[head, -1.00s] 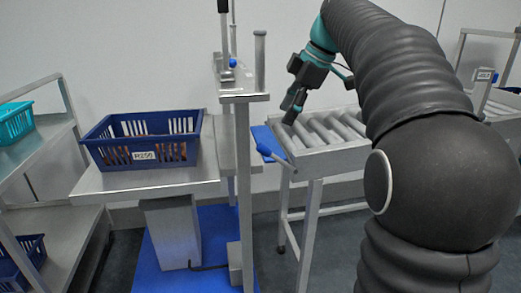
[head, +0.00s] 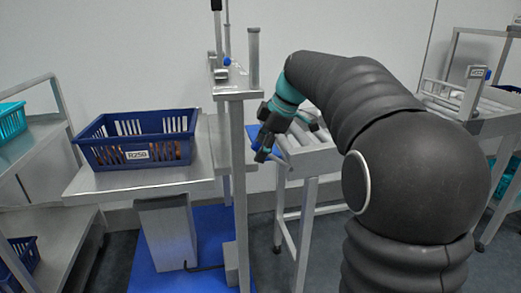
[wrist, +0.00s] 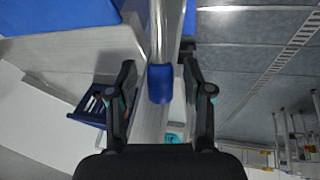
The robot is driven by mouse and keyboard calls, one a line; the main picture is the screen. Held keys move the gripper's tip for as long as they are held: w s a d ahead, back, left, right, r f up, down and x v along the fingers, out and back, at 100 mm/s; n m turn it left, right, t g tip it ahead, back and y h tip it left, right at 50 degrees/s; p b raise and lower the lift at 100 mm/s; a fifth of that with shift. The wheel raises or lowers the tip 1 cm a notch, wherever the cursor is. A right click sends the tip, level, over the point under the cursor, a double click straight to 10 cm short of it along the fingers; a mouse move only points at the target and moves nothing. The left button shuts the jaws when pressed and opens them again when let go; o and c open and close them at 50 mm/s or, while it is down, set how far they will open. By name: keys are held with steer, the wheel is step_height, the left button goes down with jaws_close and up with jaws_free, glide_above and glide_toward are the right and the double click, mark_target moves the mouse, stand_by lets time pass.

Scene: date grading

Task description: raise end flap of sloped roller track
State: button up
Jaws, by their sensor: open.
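The sloped roller track (head: 310,155) stands right of the post, partly hidden behind my arm. In the wrist view, a metal rod with a blue grip (wrist: 160,84) runs between the two fingers of my gripper (wrist: 159,66). It looks like the flap's handle. The fingers stand apart on either side of it, with gaps showing. In the head view my gripper hides most of the handle.
A blue crate (head: 108,157) labelled R250 sits on a metal bench (head: 85,187) at left. A metal post (head: 240,190) stands close left of my gripper. Shelving (head: 60,225) with crates is at far left. Another roller rack (head: 485,125) is at right.

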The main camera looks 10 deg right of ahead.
steer(key=shift+a+f, duration=0.1)
steer(key=shift+f, duration=0.15)
jaws_close()
